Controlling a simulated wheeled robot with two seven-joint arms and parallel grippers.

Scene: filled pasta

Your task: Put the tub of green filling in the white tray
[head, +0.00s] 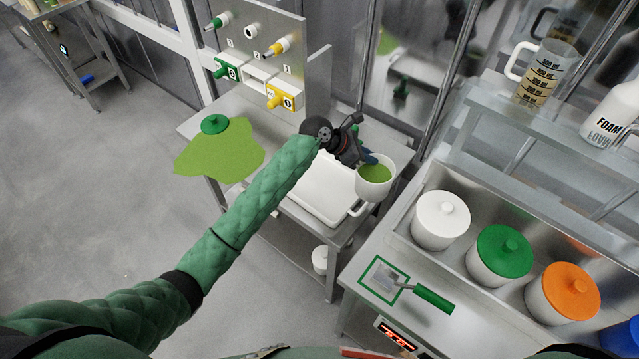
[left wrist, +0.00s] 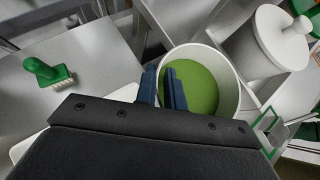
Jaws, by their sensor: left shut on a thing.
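The white tub of green filling (head: 374,191) is upright or nearly so in the head view, with green filling up near its rim. My left gripper (head: 368,158) is shut on the tub's wall. In the left wrist view its blue fingers (left wrist: 168,88) straddle the near rim of the tub (left wrist: 231,100). The white tray (head: 312,187) lies on the steel table, partly hidden by my left arm. The tub appears held above the tray's right end, near its handle; its exact height is unclear. My right gripper is out of view.
White (head: 440,222), green (head: 499,258) and orange (head: 562,295) lidded tubs stand in a steel trough at right. A green-handled scraper (head: 432,297) lies on the counter in front. A green sheet or spill (head: 228,150) covers the table left of the tray.

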